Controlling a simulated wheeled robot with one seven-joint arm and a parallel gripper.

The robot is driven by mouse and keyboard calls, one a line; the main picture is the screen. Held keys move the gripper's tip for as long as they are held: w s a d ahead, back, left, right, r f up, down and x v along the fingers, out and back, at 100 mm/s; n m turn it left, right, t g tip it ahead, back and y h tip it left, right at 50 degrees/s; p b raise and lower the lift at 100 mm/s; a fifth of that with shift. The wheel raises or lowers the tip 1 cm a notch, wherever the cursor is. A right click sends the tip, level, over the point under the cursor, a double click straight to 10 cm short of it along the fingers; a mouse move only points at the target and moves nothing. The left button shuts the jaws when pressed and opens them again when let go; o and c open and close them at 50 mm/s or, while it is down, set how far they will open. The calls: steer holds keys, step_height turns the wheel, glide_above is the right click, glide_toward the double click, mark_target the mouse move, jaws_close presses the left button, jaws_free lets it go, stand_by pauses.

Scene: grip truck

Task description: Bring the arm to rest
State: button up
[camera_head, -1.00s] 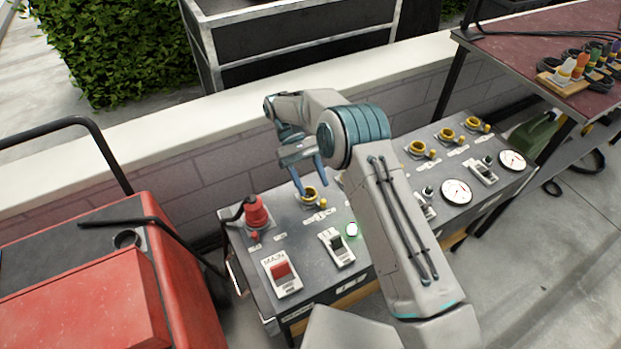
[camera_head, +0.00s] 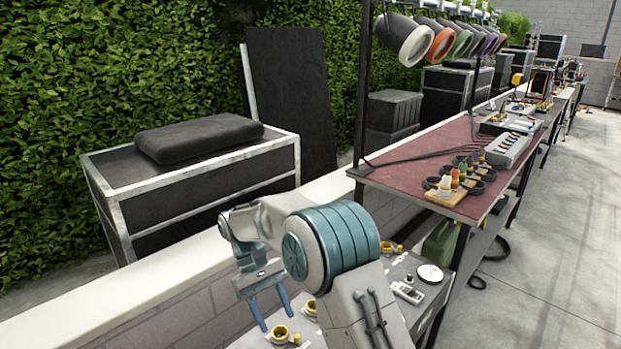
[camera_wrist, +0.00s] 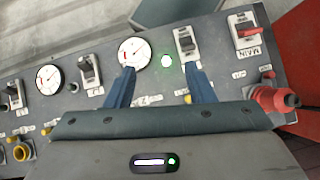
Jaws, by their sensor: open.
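My gripper (camera_head: 272,312) is open and empty, its two blue fingers pointing down over the grey control panel (camera_head: 408,268). In the wrist view my gripper (camera_wrist: 160,88) shows both fingers apart with nothing between them. Beyond the fingertips there, the panel carries a round gauge (camera_wrist: 134,53), a lit green-white lamp (camera_wrist: 165,60) and a black rocker switch (camera_wrist: 186,42). A yellow-ringed socket (camera_head: 281,334) is just below the fingers in the head view. My bent arm hides part of the panel.
In the wrist view a red MAIN switch (camera_wrist: 246,30) and a red plug (camera_wrist: 272,98) sit at the right. A maroon-topped bench (camera_head: 420,160) with cables stands behind the panel. A black case (camera_head: 200,180) stands beyond the pale wall ledge (camera_head: 150,285). Concrete floor is clear at right.

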steer(key=s+d+r+m+t+y+p, duration=0.1)
steer(key=s+d+r+m+t+y, duration=0.15)
steer(key=d+r, duration=0.35)
steer(key=s+d+r+m+t+y+p, duration=0.1)
steer(key=s+d+r, duration=0.2)
steer(key=d+r, duration=0.35)
steer(key=s+d+m+t+y+p, duration=0.1)
steer(key=s+d+m+t, duration=0.2)
steer(key=s+d, duration=0.7)
steer(key=shift+s+d+f+m+t, duration=0.25)
steer(key=shift+s+m+t, duration=0.1)
steer(key=shift+s+t, duration=0.7)
steer(key=shift+w+y, duration=0.15)
steer(key=shift+y, duration=0.1)
